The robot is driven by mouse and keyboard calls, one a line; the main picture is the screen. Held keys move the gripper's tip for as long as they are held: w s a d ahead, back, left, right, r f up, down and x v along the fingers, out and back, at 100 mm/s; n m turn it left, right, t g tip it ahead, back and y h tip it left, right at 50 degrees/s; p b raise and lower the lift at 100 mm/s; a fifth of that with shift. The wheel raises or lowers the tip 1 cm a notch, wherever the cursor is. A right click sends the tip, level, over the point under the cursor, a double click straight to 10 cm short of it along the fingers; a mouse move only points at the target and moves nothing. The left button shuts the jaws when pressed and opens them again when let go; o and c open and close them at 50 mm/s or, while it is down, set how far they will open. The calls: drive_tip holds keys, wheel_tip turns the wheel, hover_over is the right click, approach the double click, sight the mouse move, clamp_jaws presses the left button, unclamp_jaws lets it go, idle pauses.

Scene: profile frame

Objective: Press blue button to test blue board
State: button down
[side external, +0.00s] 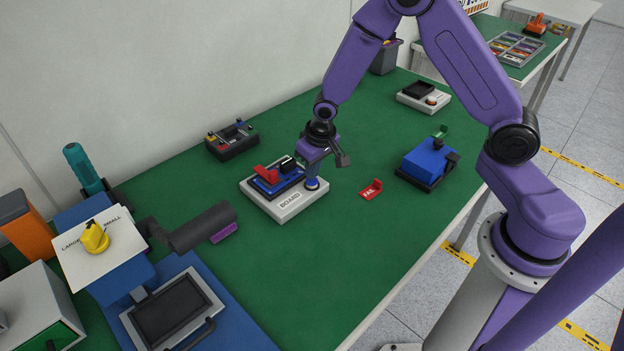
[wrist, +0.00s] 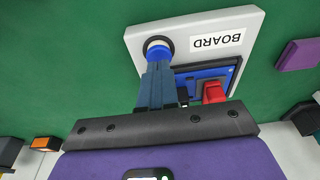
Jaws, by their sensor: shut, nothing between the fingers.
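A white test fixture labelled BOARD (side external: 288,209) stands mid-table; it also shows in the wrist view (wrist: 236,22). A blue board (side external: 272,187) sits on it, with a red part (side external: 266,174) and a black part on top. The wrist view shows the board (wrist: 212,72) partly hidden by my fingers. My gripper (side external: 312,177) points down, shut and empty, fingertips (wrist: 158,68) at the button. I cannot tell whether the button is pressed down.
A red FAIL sign (side external: 371,190) lies right of the fixture. A blue block on a black base (side external: 428,162) stands farther right. A black box (side external: 232,139) is behind, and a grey device (side external: 424,97) is at the back. A screen (side external: 172,308) is at front left.

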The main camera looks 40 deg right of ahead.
drive_tip(key=shift+f, duration=0.6)
drive_tip(key=shift+r, duration=3.5)
drive_tip(key=s+a+r+n, duration=0.2)
drive_tip(key=s+r+n, duration=0.15)
drive_tip(key=s, duration=0.35)
drive_tip(key=s+a+r+n, duration=0.2)
drive_tip(key=s+r, duration=0.3)
drive_tip(key=s, duration=0.2)
drive_tip(key=s+d+r+n+g, duration=0.1)
drive_tip(key=s+d+r+n, duration=0.1)
drive_tip(key=s, duration=0.6)
drive_tip(key=s+d+r+n+g, duration=0.1)
drive_tip(key=s+n, duration=0.4)
drive_tip(key=s, duration=0.4)
drive_tip(key=shift+d+r, duration=0.35)
drive_tip(key=shift+r, duration=0.05)
